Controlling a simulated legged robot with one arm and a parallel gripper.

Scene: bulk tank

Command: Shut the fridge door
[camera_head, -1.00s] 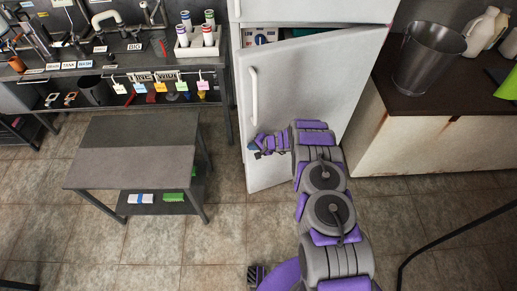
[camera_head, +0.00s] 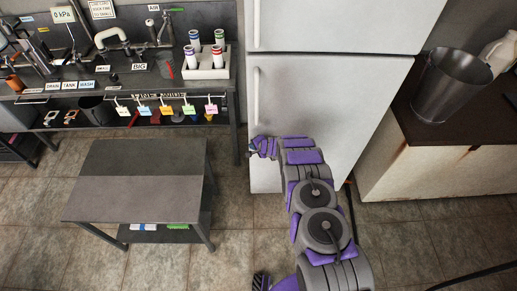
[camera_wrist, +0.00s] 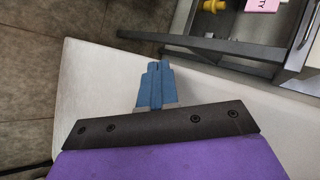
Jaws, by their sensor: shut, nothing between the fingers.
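The white fridge (camera_head: 330,28) stands at the back centre in the head view. Its lower door (camera_head: 325,100) looks flush with the body, with no gap showing at its top edge. The door's vertical handle (camera_head: 257,95) is on its left side. My gripper (camera_head: 252,147) is shut and empty at the lower left of the door, in front of it. In the wrist view the blue fingertips (camera_wrist: 157,68) are together over the white door surface (camera_wrist: 90,85), near its edge. I cannot tell whether they touch it.
A grey low table (camera_head: 140,175) stands on the floor to the left. Behind it is a bench (camera_head: 130,93) with hanging coloured tags. At right a brown-topped counter (camera_head: 430,155) bears a metal bucket (camera_head: 450,85). The tiled floor between table and fridge is free.

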